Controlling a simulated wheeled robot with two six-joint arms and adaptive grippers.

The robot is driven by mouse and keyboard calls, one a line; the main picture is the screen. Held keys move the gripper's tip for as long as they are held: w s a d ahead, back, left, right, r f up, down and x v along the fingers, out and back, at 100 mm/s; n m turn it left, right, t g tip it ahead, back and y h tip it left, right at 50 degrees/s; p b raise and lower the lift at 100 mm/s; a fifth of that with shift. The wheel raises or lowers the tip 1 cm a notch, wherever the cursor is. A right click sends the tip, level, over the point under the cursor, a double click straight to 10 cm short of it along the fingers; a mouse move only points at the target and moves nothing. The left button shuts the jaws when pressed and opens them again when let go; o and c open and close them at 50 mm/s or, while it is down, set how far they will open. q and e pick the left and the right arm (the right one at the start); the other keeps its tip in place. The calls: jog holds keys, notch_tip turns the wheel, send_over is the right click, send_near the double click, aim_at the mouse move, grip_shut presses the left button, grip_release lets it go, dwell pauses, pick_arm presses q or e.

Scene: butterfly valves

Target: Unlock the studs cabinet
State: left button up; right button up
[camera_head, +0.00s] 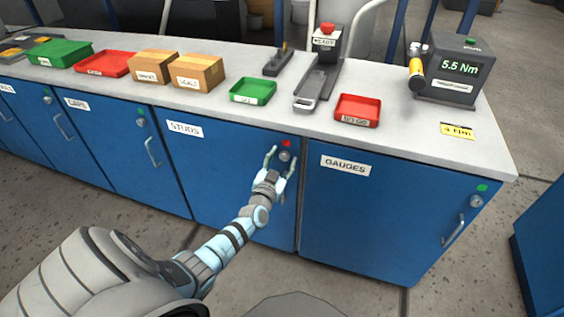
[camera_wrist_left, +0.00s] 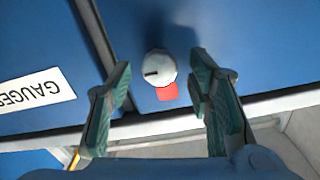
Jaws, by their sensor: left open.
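The blue studs cabinet door (camera_head: 222,165) carries a white STUDS label (camera_head: 186,129). A round silver lock knob (camera_head: 285,156) sits near its upper right corner, with a red marker (camera_head: 287,143) just above it. My left gripper (camera_head: 283,158) is open in front of the knob, its fingers to either side. In the left wrist view the knob (camera_wrist_left: 160,67) shows a dark slot and lies a little ahead, between the open fingers (camera_wrist_left: 160,88), apart from both. The red marker (camera_wrist_left: 167,92) shows beside it. The studs door handle is mostly hidden behind my gripper. My right gripper is not in view.
The GAUGES cabinet (camera_head: 385,205) stands to the right with a green marker (camera_head: 482,188). Cabinets to the left also show green markers. The worktop (camera_head: 215,105) above holds trays, boxes, a green tray (camera_head: 253,91), a red tray (camera_head: 357,110) and a torque tester (camera_head: 450,70).

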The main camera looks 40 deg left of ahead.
pick_arm(q)
grip_shut()
jog(key=shift+n, duration=0.3)
jog(key=n, duration=0.8)
jog(key=shift+s+a+n, duration=0.1)
jog(key=shift+n, duration=0.3)
jog(key=n, duration=0.4)
jog(key=shift+f+b, duration=0.15)
jog(key=shift+b, duration=0.2)
jog(key=shift+n+b, duration=0.35)
jog(key=shift+n, duration=1.95)
grip_release()
